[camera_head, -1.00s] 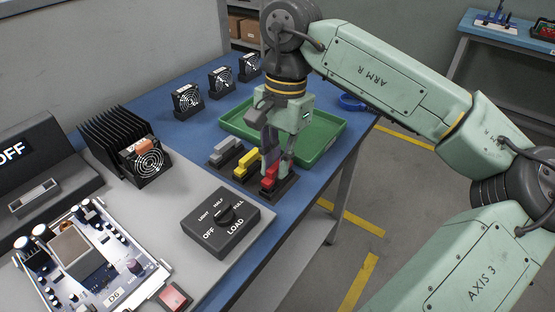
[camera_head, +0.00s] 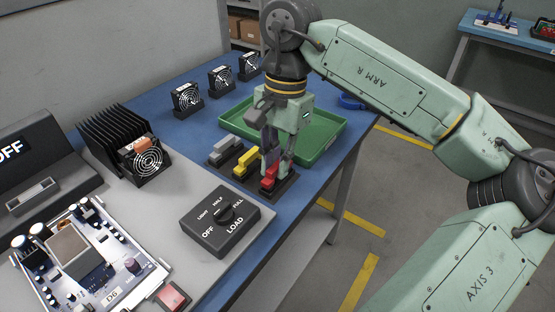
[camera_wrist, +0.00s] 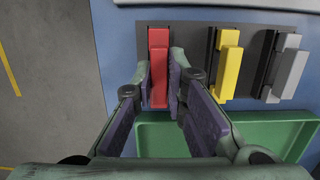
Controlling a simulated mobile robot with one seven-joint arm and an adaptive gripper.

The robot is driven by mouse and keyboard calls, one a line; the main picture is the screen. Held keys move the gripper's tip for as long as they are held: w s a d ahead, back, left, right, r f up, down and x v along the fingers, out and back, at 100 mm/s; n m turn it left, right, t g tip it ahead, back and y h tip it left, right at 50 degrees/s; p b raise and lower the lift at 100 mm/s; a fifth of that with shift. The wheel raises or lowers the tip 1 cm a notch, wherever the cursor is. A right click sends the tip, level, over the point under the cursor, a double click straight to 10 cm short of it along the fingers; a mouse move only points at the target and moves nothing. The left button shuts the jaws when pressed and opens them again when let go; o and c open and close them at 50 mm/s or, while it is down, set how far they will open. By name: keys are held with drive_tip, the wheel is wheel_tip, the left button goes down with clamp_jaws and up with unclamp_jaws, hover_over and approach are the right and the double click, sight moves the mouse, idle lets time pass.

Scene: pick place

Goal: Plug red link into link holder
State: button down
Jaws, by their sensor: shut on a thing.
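The red link (camera_wrist: 158,60) is between the finger pads of my gripper (camera_wrist: 160,82) in the wrist view. My gripper is shut on it. In the head view, my gripper (camera_head: 273,168) points down over the front dark link holder (camera_head: 287,186), and the red link (camera_head: 267,181) shows low between the fingers. The link is over or in this holder; I cannot tell how deep it sits, since the fingers hide part of it. The yellow link (camera_head: 246,164) and the grey link (camera_head: 225,150) stand in neighbouring dark holders to the left.
A green tray (camera_head: 325,157) lies right behind my gripper. A black load switch box (camera_head: 220,221) stands in front on the grey mat. Several fans (camera_head: 187,98), a finned heatsink (camera_head: 104,140) and a circuit board (camera_head: 85,262) are left. The table edge is close on the right.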

drive_tip(key=shift+f+b, duration=0.4)
drive_tip(key=shift+f, duration=0.15)
idle(0.7)
drive_tip(key=c, duration=1.5)
unclamp_jaws()
drive_tip(key=shift+c, duration=0.2)
drive_tip(key=shift+o, duration=0.6)
drive_tip(key=o, duration=0.5)
drive_tip(key=shift+o, duration=0.2)
drive_tip(key=shift+r, duration=0.15)
drive_tip(key=shift+r+p, duration=2.4)
drive_tip(key=shift+r, duration=1.05)
